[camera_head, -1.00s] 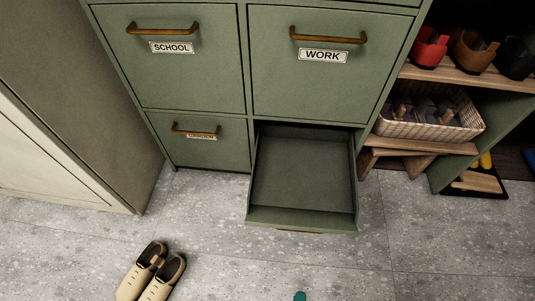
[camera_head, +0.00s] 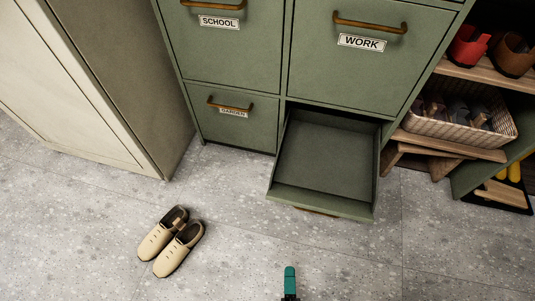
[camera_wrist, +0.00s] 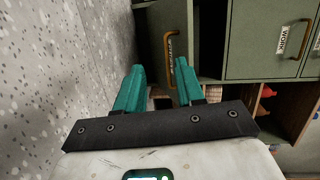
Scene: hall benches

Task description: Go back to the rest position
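My gripper (camera_wrist: 160,68) shows two teal fingers standing apart with nothing between them in the wrist view. In the head view only a teal fingertip (camera_head: 290,279) shows at the bottom edge, over the floor and apart from the cabinet. The green drawer cabinet (camera_head: 235,62) has closed drawers labelled SCHOOL, WORK and GARDEN. Its lower right drawer (camera_head: 322,160) is pulled out and looks empty. The wrist view shows the cabinet (camera_wrist: 262,38) sideways, with a brass handle beyond the fingers.
A pair of beige shoes (camera_head: 170,242) lies on the grey speckled floor (camera_head: 75,220). A pale cupboard (camera_head: 125,75) stands at the left. A wooden shelf (camera_head: 480,78) at the right holds shoes and a wicker basket (camera_head: 460,125). The floor in front is mostly clear.

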